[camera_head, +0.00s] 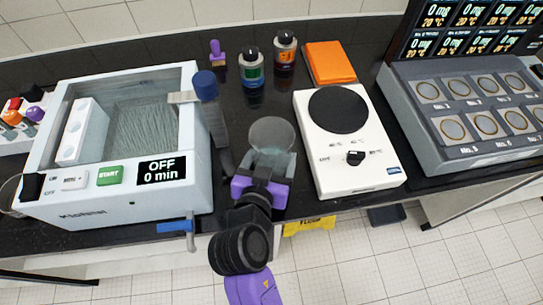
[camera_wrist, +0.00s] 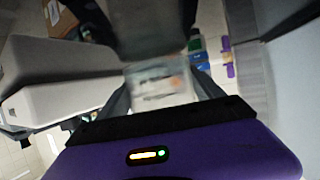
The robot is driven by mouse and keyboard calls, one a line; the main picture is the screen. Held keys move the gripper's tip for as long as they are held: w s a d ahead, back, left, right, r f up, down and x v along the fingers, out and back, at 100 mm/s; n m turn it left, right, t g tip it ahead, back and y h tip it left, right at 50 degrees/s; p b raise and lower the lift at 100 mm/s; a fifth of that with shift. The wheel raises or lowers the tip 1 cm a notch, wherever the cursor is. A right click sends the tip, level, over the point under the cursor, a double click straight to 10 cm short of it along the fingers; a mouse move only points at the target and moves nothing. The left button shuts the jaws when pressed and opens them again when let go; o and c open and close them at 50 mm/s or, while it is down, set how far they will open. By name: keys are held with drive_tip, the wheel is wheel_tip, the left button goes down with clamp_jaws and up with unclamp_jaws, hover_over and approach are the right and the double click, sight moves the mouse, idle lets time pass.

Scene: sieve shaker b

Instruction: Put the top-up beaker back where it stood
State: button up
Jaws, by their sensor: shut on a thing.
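The top-up beaker is a clear glass vessel (camera_head: 272,133) with a round rim, between the water bath and the white hotplate. My gripper (camera_head: 271,163) is shut on it from the front. In the wrist view the see-through beaker (camera_wrist: 158,82) shows between the two dark fingers of my gripper (camera_wrist: 162,95). The beaker looks roughly upright. I cannot tell whether its base touches the black counter. Its lower part is hidden by my gripper.
The water bath (camera_head: 127,200) with a blue-capped post (camera_head: 204,85) stands close left. The hotplate (camera_head: 368,177) stands right. Two dark-capped bottles (camera_head: 251,70) (camera_head: 285,50), a purple item (camera_head: 217,54) and an orange pad (camera_head: 330,62) are behind. The black counter (camera_head: 225,105) has bare space behind the beaker.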

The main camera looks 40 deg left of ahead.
drive_tip(key=shift+f, duration=0.15)
drive_tip(key=shift+f, duration=0.15)
drive_tip(key=o, duration=2.1)
drive_tip(key=shift+r, duration=0.2)
drive_tip(key=b+v, duration=0.1)
drive_tip(key=v, duration=1.1)
drive_tip(key=shift+r, duration=0.1)
drive_tip(key=shift+w, duration=0.1)
